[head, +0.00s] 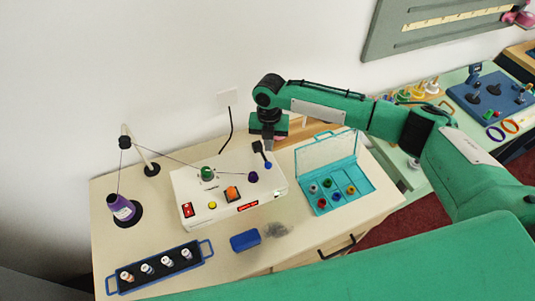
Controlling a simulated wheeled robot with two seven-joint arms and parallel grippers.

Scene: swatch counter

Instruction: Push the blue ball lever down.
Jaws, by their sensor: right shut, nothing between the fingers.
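The white control box (185,190) stands on the counter against the wall. The blue ball (268,165) of the lever is at the box's right side, on a short dark stem below a black piece (257,147). My right gripper (268,147) points down at the box's back right edge, just above the blue ball in the picture. Its fingers are shut and empty. I cannot tell whether they touch the lever. My left gripper is not in view.
The box also carries a green knob (207,173), a purple ball (253,177) and an orange button (232,193). An open teal case (358,184) stands to the right. A blue block (244,241) and a tray (203,246) of small bottles lie in front.

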